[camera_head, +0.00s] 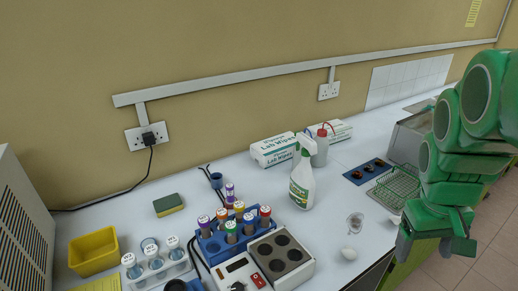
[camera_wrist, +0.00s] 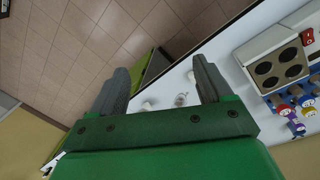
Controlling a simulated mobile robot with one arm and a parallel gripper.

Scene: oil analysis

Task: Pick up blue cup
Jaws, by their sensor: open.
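A small dark blue cup (camera_head: 216,180) stands on the white bench near the wall, behind the blue tube rack, in the head view. A black object with thin stems or cables lies against its back left. I cannot make out the cup in the wrist view. My gripper (camera_head: 433,246) hangs at the far right of the head view, past the bench's front edge and well away from the cup. Its two grey fingers are apart and empty, as the wrist view also shows (camera_wrist: 160,78).
A blue rack (camera_head: 213,246) of capped tubes and a hot plate (camera_head: 281,259) stand in front of the cup. A spray bottle (camera_head: 302,180) and wipes boxes (camera_head: 275,150) stand to its right. A sponge (camera_head: 168,205) and yellow bin (camera_head: 93,251) lie left. Glassware (camera_head: 354,223) sits near the front edge.

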